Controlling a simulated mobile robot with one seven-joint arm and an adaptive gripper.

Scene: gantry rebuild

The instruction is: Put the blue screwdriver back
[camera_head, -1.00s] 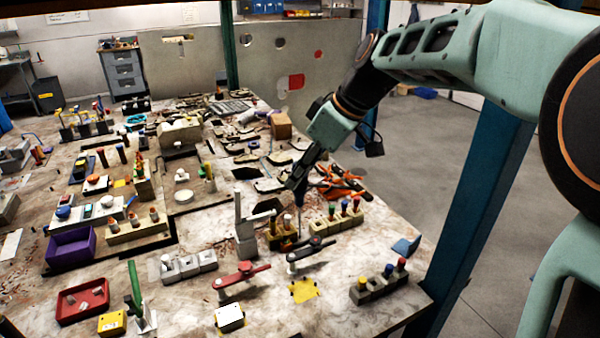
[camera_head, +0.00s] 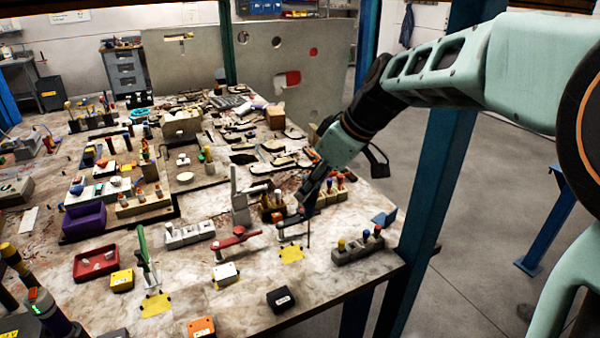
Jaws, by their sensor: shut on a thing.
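My gripper (camera_head: 309,190) is shut on a slim upright tool, seemingly the blue screwdriver (camera_head: 308,230). Its thin dark shaft points down; its handle is mostly hidden by the fingers, so I cannot make out its blue. It hangs over the right part of the table, in front of a yellow-topped block (camera_head: 268,214). I cannot tell the tip's height above the table. A grey block (camera_head: 345,257) with yellow, blue and red handles stands to the right, nearer the front edge. Another block with several coloured handles (camera_head: 333,196) stands just behind my gripper.
A red-handled toggle clamp (camera_head: 236,239) and a tall grey post (camera_head: 240,200) stand left of the tool. A yellow patch (camera_head: 291,254) and a black box (camera_head: 281,300) lie in front. A blue upright (camera_head: 425,190) rises at the table's right edge.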

